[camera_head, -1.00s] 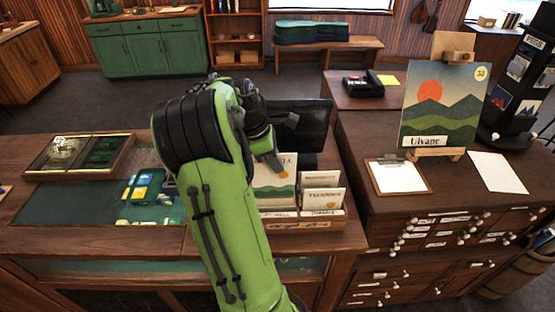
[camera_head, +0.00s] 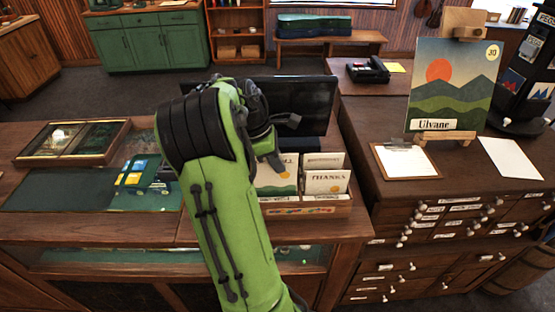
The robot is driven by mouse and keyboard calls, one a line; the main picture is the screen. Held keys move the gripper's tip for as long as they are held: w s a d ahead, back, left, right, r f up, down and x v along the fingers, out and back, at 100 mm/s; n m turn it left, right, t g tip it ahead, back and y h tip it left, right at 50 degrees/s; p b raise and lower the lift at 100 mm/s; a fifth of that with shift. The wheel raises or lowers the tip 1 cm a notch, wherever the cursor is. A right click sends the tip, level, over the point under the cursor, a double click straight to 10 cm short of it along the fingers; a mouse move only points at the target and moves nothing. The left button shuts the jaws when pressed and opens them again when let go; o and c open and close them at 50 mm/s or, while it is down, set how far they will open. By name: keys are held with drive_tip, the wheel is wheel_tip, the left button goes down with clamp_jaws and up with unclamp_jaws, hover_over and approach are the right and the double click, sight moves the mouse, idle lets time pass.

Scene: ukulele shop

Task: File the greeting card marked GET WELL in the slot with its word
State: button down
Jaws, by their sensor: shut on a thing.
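My gripper (camera_head: 273,160) is above the left part of a wooden card box (camera_head: 310,211) on the counter, partly hidden by my green arm.
A dark screen (camera_head: 305,100) stands behind the box. A framed tray (camera_head: 72,143) and blue and yellow items (camera_head: 137,172) lie to the left. On the right cabinet are a clipboard (camera_head: 405,160), a white sheet (camera_head: 510,162) and the Ulvane picture (camera_head: 450,85) on an easel.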

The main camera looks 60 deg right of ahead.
drive_tip(key=shift+f+b, duration=1.5)
drive_tip(key=shift+f, duration=1.25)
drive_tip(key=c, duration=1.1)
unclamp_jaws()
drive_tip(key=shift+c, duration=0.2)
drive_tip(key=p+v, duration=0.5)
drive_tip(key=v, duration=1.1)
drive_tip(key=shift+f, duration=0.1)
